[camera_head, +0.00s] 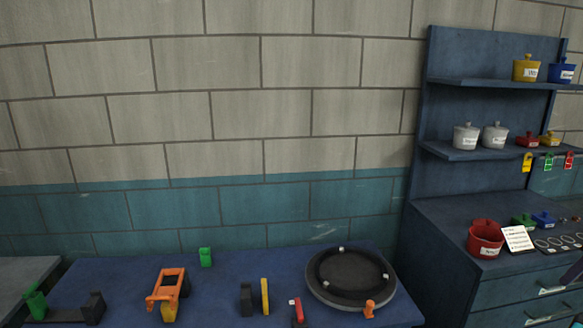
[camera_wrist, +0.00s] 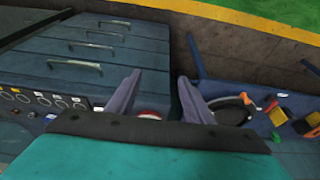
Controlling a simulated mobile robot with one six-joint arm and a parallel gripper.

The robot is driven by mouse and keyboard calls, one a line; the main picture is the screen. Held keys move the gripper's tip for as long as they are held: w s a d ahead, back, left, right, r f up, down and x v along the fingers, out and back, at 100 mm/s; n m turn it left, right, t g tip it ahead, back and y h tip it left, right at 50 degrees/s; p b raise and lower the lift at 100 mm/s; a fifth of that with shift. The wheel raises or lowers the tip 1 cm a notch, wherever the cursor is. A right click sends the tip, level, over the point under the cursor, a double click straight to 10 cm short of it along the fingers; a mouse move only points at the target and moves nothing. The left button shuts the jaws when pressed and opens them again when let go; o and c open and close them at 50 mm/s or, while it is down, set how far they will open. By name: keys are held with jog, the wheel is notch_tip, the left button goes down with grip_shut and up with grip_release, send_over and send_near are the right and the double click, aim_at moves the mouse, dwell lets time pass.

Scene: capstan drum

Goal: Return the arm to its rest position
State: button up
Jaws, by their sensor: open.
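My gripper (camera_wrist: 158,84) is open in the wrist view, its two purple-grey fingers spread apart with nothing held between the tips. A red and white round thing (camera_wrist: 150,113) shows below, between the fingers; it is partly hidden, and it looks like the red pot. In the head view the arm is almost out of sight; only a dark sliver, perhaps a finger, shows at the right edge, in front of the drawers. The drum (camera_head: 350,277), a black ring on a grey disc, sits on the blue table (camera_head: 222,308); it also shows beside the right finger in the wrist view (camera_wrist: 229,109).
The drawer cabinet (camera_head: 525,292) stands right of the table, with the red pot (camera_head: 485,239) and a white card (camera_head: 517,239) on top. Shelves (camera_head: 485,85) with pots rise behind it. An orange tool (camera_head: 167,290) and small blocks lie on the table. A grey brick wall closes the back.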

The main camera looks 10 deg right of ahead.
jog(key=w+a+f+n+g+y+b, duration=0.2)
jog(key=w+a+f+n+y, duration=0.1)
jog(key=w+a+f, duration=1.4)
jog(key=a+f+n+g+b, duration=0.1)
jog(key=a+f+n+g, duration=0.2)
jog(key=a+f, duration=2.05)
jog(key=s+a+f+g+b, duration=0.1)
jog(key=s+a+f, duration=0.4)
jog(key=a, duration=0.3)
jog(key=s+a+f+g, duration=0.1)
jog(key=s+a+f, duration=0.3)
jog(key=a+f, duration=0.25)
jog(key=s+a+f+g+b, duration=0.1)
jog(key=s+a+f+g, duration=0.1)
jog(key=s+a+f, duration=0.5)
jog(key=s+a+f+m+h, duration=0.1)
jog(key=s+a+f+m, duration=0.1)
jog(key=s, duration=0.6)
jog(key=s+a+f+m+h, duration=0.2)
jog(key=s+a+m, duration=0.2)
jog(key=s, duration=0.5)
jog(key=shift+a+f+b, duration=0.2)
jog(key=shift+a+b, duration=0.1)
jog(key=shift+a, duration=0.1)
